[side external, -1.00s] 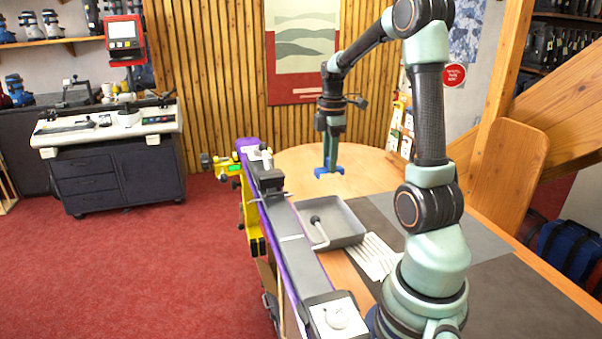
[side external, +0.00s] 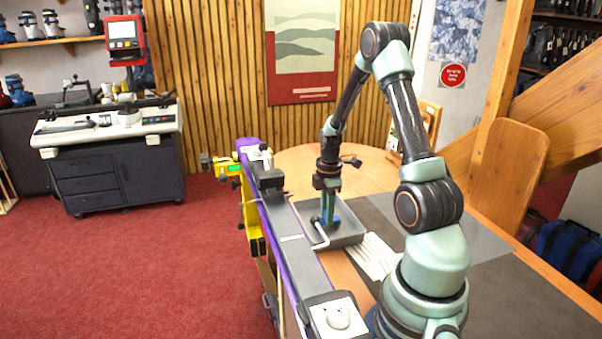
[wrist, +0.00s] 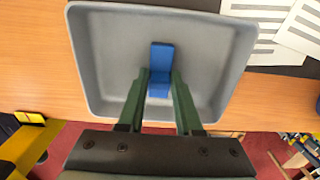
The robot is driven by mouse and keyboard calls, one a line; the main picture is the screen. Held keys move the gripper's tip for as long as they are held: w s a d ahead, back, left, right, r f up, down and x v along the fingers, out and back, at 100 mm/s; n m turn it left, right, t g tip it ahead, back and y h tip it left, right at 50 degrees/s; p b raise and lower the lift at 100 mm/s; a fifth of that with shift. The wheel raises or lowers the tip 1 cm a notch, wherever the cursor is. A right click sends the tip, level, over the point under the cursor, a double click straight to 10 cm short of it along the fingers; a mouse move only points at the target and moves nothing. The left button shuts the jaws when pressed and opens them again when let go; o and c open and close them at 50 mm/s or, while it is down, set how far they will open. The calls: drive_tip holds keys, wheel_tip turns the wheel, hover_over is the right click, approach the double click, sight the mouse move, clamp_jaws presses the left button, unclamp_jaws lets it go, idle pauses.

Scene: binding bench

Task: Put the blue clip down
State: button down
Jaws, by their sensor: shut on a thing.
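The blue clip (wrist: 161,57) is between the fingertips of my gripper (wrist: 161,78), which is shut on it in the wrist view. The clip is over the floor of the grey tray (wrist: 87,55); I cannot tell whether it touches the floor. In the side view, my gripper (side external: 328,220) points down inside the outline of the tray (side external: 352,236).
A long purple-edged ski (side external: 268,225) in its stand runs along the tray's left side. White printed sheets (side external: 374,257) lie on the table. Round tabletop behind the tray is clear.

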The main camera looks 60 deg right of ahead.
drive_tip(key=shift+f, duration=0.15)
drive_tip(key=c, duration=0.6)
unclamp_jaws()
wheel_tip(320, 180, up, 12)
drive_tip(key=shift+r, duration=0.15)
drive_tip(key=shift+w, duration=0.1)
